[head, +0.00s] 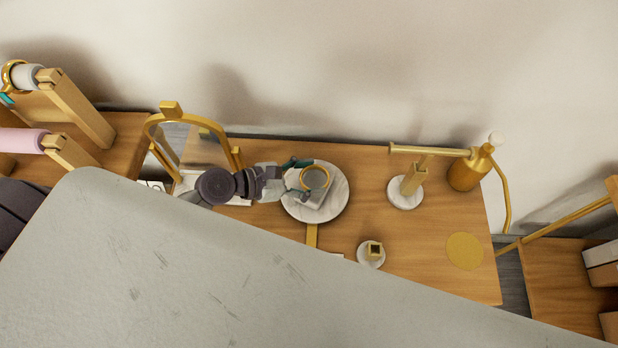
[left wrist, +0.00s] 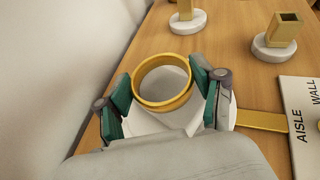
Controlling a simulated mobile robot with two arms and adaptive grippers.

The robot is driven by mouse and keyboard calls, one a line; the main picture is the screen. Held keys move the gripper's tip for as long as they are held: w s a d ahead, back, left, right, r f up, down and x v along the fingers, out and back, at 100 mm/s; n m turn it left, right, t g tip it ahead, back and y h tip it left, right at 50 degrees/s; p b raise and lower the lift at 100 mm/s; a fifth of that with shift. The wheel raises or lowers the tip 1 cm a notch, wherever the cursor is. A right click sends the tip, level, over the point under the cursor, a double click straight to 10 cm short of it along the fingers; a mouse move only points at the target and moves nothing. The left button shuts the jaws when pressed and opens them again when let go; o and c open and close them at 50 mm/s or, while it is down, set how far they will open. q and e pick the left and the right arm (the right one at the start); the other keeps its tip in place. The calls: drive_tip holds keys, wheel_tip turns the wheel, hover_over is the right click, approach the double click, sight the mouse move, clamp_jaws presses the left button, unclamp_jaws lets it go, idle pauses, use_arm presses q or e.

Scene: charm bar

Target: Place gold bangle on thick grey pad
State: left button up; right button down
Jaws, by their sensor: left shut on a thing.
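The gold bangle (head: 327,181) is held in my left gripper (head: 305,179), over the round white marble plate (head: 341,200). In the left wrist view, the bangle (left wrist: 163,105) lies between the two green-padded fingers of the left gripper (left wrist: 162,84), with its opening facing up. The thick grey pad (head: 313,203) is on the plate, partly hidden by the bangle and fingers. Grey shows through the ring in the left wrist view. I cannot tell whether the bangle touches the pad. My right gripper is in neither view.
A gold-framed mirror (head: 160,121) stands left of the plate. To the right are a white-based stand (head: 404,196), a gold bottle-shaped piece (head: 464,175), a small block on a white base (head: 371,261) and a flat gold disc (head: 465,251). A lettered card (left wrist: 299,115) lies near the plate.

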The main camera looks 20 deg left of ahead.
use_arm(q)
drive_tip(key=shift+f, duration=0.6)
drive_tip(key=o, duration=1.1)
drive_tip(key=shift+o, duration=0.2)
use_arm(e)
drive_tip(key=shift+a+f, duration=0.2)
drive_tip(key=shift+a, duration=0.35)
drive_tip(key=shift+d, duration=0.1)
